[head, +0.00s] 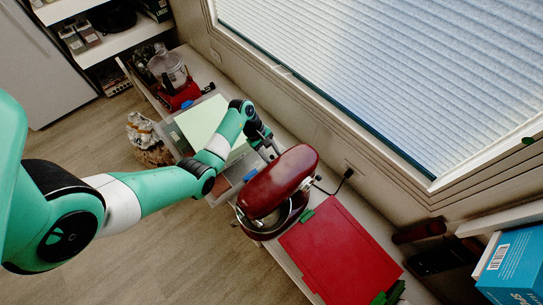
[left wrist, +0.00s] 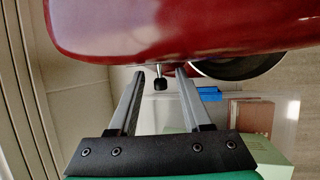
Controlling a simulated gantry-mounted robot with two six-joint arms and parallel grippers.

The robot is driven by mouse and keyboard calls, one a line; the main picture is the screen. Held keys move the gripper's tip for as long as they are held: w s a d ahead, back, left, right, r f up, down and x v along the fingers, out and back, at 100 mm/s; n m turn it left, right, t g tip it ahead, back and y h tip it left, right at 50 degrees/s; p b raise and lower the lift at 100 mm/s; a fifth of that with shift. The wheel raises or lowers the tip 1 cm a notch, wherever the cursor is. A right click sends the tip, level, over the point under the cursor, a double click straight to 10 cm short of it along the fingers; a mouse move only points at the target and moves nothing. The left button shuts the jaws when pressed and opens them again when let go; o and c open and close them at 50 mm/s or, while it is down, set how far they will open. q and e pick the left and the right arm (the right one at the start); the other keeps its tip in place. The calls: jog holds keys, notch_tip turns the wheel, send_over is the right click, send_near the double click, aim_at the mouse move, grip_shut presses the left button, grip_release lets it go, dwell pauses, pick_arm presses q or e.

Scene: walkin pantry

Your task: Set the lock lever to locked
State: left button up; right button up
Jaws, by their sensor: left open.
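The red stand mixer (head: 282,182) stands on the counter, and its red body (left wrist: 180,28) fills the top of the left wrist view. A small lever with a silver stem and black knob (left wrist: 160,84) sticks out from the mixer's edge; I take it to be the lock lever. My left gripper (head: 273,149) is at the mixer's far-left end. In the left wrist view my left gripper (left wrist: 160,74) is open, its fingertips on either side of the knob with visible gaps. In the head view the lever is hidden. My right gripper is not in view.
A clear bin (head: 178,140) with a pale green item stands left of the mixer. A red-lidded bin (head: 340,250) with green clips lies to the right. A food processor (head: 178,88) is farther left. A black cord (head: 334,188) runs to the wall outlet. The window wall borders the counter.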

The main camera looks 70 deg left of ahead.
pick_arm(q)
grip_shut()
dwell(1.4)
